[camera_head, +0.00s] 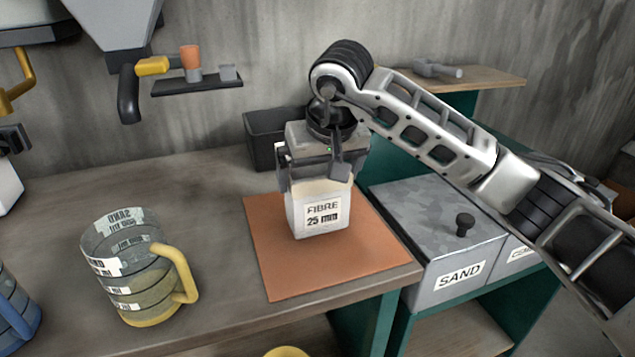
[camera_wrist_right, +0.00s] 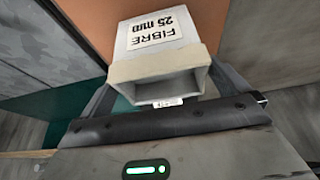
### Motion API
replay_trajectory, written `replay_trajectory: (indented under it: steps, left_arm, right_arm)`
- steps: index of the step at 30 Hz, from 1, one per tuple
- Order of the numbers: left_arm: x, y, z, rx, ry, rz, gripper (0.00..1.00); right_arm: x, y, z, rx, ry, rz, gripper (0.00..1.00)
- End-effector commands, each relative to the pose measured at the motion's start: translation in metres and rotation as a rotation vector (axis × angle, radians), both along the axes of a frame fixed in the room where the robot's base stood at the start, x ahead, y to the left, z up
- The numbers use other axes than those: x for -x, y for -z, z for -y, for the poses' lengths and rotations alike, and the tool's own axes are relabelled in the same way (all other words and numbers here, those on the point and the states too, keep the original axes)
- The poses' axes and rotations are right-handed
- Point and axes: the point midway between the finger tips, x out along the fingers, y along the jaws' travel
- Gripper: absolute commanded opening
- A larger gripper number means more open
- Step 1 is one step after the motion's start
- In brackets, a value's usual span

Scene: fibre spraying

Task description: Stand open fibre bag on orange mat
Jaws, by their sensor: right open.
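The fibre bag (camera_head: 320,216), white with a "FIBRE 25 mm" label, stands upright on the orange mat (camera_head: 280,268), towards its back middle. In the right wrist view the bag (camera_wrist_right: 158,58) shows its label upside down and its open top facing the camera. My right gripper (camera_head: 318,180) is above and around the bag's top, with its fingers open on either side. Whether a finger touches the bag I cannot tell. My left gripper is not in view.
A clear measuring jug (camera_head: 130,285) with a yellow handle stands left of the mat. A dark bin (camera_head: 262,138) is behind the bag. A grey SAND box (camera_head: 440,235) with a knobbed lid is right of the bench. A small wall shelf (camera_head: 197,86) holds an orange-topped item.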

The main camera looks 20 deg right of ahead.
Motion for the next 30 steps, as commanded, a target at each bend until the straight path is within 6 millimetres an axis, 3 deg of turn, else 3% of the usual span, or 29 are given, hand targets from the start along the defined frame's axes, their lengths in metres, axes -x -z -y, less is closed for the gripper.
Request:
replay_trajectory:
  steps: [6, 12, 18, 30]
  left_arm:
    - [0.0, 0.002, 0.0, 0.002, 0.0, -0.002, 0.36]
    - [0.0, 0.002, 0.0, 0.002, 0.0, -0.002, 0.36]
    - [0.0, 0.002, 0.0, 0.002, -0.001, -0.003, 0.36]
    - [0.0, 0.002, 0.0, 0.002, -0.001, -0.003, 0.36]
  right_arm:
    - [0.018, -0.047, 0.001, 0.0, -0.001, 0.006, 1.0]
    - [0.03, -0.074, 0.001, 0.001, 0.0, 0.001, 1.0]
    - [0.035, -0.084, 0.001, 0.001, 0.0, -0.001, 1.0]
    - [0.035, -0.084, 0.001, 0.001, 0.0, -0.001, 1.0]
